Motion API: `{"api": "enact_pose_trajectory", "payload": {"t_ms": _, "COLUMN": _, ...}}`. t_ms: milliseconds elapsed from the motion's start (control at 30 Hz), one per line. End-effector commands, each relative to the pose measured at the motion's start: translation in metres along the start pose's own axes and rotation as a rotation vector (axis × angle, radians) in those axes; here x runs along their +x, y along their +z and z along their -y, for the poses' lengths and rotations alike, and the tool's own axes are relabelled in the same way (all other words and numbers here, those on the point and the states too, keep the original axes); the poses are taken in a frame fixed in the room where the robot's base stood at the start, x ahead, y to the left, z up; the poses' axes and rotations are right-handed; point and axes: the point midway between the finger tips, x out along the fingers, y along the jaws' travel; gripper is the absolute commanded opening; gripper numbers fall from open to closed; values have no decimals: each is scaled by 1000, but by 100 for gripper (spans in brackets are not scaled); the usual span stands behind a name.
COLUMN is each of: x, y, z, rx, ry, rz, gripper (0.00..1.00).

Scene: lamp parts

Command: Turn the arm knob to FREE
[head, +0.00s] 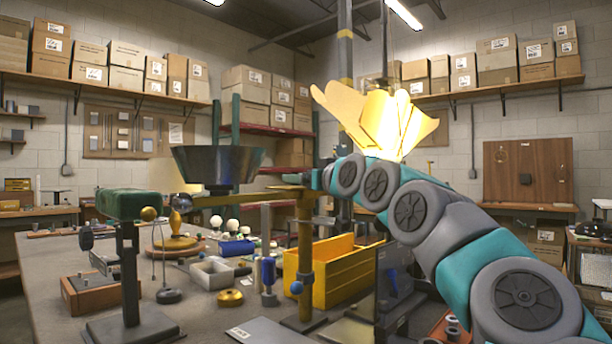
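A brass post (305,255) stands on the bench and carries a long horizontal brass arm (255,196). A dark conical shade (217,170) is at the arm's left part. A small blue knob (296,287) sits low on the post. No FREE marking is readable, and I cannot tell for sure which knob is the arm knob. My teal and grey arm comes in from the right. Its end, my gripper (315,180), is small and partly hidden at the top of the post, by the right end of the brass arm. Whether its fingers touch anything is unclear.
A yellow bin (345,272) stands just right of the post. A dark stand (130,275) with a green shade (121,204) is at the left front. A glowing petal-shaped lamp (375,120) shows above my arm. Small parts crowd the bench.

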Motion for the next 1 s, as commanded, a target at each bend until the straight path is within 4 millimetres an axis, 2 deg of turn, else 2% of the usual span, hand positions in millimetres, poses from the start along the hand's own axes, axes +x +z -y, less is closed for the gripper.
{"api": "enact_pose_trajectory", "payload": {"t_ms": 333, "x": 2, "y": 0, "z": -1, "rx": 0, "ry": 1, "rz": 0, "gripper": 83}}
{"api": "enact_pose_trajectory", "payload": {"t_ms": 1000, "x": 2, "y": 0, "z": -1, "rx": 1, "ry": 1, "rz": 0, "gripper": 8}}
